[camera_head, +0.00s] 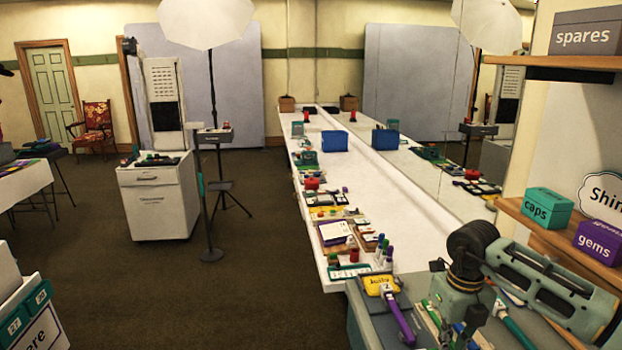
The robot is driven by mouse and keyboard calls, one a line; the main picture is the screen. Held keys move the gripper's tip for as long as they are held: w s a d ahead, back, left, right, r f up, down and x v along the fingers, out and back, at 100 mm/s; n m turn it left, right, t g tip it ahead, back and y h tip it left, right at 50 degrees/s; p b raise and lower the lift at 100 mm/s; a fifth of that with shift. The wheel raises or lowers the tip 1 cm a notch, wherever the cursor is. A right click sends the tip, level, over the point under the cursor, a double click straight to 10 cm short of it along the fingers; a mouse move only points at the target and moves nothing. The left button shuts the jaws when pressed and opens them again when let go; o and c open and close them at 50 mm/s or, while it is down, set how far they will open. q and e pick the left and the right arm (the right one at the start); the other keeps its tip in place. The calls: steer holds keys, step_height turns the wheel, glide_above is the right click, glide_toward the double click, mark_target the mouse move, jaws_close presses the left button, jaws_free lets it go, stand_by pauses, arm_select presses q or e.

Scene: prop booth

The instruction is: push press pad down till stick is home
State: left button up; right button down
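I cannot make out a press pad or a stick for sure. A tool with a yellow head and a purple handle (399,316) lies on the near grey-green surface at the bottom, left of my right arm. My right arm comes in from the right edge and bends down there. My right gripper (468,337) is at the bottom edge, small and partly cut off, so its fingers cannot be read. Whatever is under it is hidden. My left gripper is not in view.
A long white counter (322,268) with several small props runs away along a mirror. A blue bin (334,140) stands on it. Shelves at right hold a teal caps box (548,207) and a purple gems box (597,241).

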steer(key=shift+r+p, duration=1.4)
steer(key=shift+r, duration=1.25)
steer(key=shift+f, duration=0.1)
